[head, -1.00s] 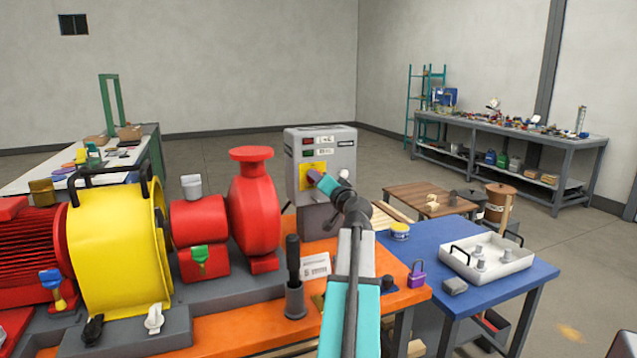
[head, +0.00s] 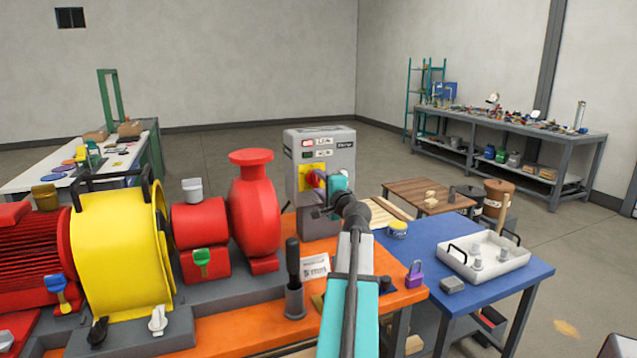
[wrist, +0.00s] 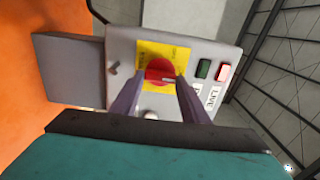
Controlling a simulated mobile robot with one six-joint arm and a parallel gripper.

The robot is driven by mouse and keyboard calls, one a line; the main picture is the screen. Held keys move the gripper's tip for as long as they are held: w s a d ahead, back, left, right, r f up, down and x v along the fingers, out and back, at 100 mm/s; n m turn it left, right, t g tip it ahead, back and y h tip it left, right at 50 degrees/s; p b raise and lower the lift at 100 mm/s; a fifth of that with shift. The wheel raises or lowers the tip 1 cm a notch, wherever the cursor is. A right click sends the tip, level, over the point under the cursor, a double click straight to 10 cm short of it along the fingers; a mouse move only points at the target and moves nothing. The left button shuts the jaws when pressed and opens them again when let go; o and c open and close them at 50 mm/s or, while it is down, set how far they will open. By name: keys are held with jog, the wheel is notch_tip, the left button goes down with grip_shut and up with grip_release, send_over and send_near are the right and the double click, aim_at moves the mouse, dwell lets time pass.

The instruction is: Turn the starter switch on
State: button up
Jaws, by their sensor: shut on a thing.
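The starter switch is a red round knob (wrist: 159,68) with a white mark, on a yellow plate (wrist: 172,50) on the front of a grey starter box (head: 340,160). In the wrist view, the two fingers of my gripper (wrist: 160,82) stand on either side of the knob and are shut on it. In the head view my gripper (head: 322,182) is at the box front and partly hides the knob and plate. The red lamp (head: 307,143) beside the LIVE label looks bright; the green lamp (head: 307,155) below it looks dark.
The red pump (head: 255,210) stands just left of the box, on the orange bench (head: 230,330). A black-handled tool in a grey holder (head: 295,300) stands left of my arm. A blue table (head: 400,255) with a white tray (head: 485,262) is to the right.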

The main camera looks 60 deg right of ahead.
jog(key=shift+w+r, duration=0.15)
jog(key=shift+r, duration=0.05)
dwell(0.3)
jog(key=o, duration=1.1)
jog(key=shift+f, duration=0.1)
jog(key=shift+c, duration=0.2)
jog(key=shift+f, duration=0.1)
jog(key=b+v, duration=0.3)
jog(key=v, duration=1)
jog(key=shift+s+a+b, duration=0.15)
jog(key=shift+s+b, duration=0.25)
